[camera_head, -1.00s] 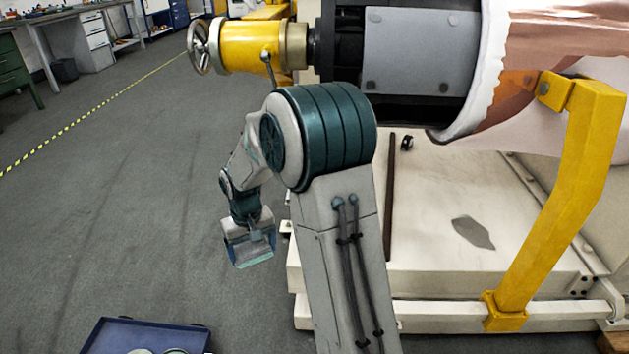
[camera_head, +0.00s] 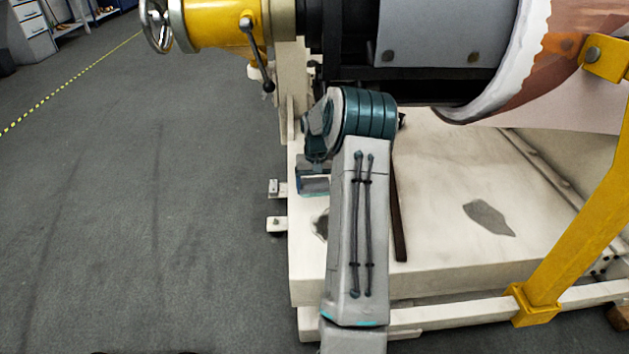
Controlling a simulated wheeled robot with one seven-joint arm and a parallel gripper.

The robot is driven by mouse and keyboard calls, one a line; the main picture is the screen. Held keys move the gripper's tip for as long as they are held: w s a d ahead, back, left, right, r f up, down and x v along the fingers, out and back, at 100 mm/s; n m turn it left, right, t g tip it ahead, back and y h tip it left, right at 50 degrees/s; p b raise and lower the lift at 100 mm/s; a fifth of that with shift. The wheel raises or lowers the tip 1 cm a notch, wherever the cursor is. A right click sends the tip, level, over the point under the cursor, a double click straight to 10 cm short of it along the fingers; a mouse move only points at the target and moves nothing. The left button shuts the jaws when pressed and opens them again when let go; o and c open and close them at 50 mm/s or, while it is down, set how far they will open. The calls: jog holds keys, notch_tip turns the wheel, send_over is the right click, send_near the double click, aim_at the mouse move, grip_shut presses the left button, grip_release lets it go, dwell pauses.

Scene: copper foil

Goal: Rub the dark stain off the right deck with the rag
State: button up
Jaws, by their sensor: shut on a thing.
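The right deck (camera_head: 450,165) is the cream surface to the right of a dark upright-looking strip (camera_head: 398,215). A dark grey stain (camera_head: 489,218) lies on it, right of its middle. My gripper (camera_head: 313,182) is left of the strip, over the left part of the deck, well apart from that stain. It is shut on a small pale grey thing, apparently the rag, mostly hidden by the gripper and arm. A second dark patch (camera_head: 320,225) shows on the left deck, partly covered by my arm.
A yellow post (camera_head: 580,215) stands at the right deck's front right. A large drum with copper foil (camera_head: 560,75) overhangs the deck's back. A yellow handwheel unit (camera_head: 215,25) is at the upper left. The grey floor on the left is clear.

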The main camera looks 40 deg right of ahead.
aim_at(322, 209)
jog(key=d, duration=0.2)
jog(key=shift+w+d+f+m, duration=0.15)
jog(key=shift+d+f+m, duration=0.1)
jog(key=shift+d+m, duration=0.1)
jog(key=shift+d+f+b, duration=0.2)
jog(key=shift+f+b, duration=0.15)
jog(key=shift+b, duration=0.1)
jog(key=shift+f+b, duration=0.3)
jog(key=shift+f, duration=0.1)
jog(key=f+b, duration=0.3)
jog(key=shift+a+f, duration=0.25)
jog(key=shift+f, duration=0.1)
jog(key=shift+f+b, duration=0.3)
jog(key=shift+f, duration=0.15)
jog(key=shift+f+b, duration=0.3)
jog(key=shift+f, duration=0.75)
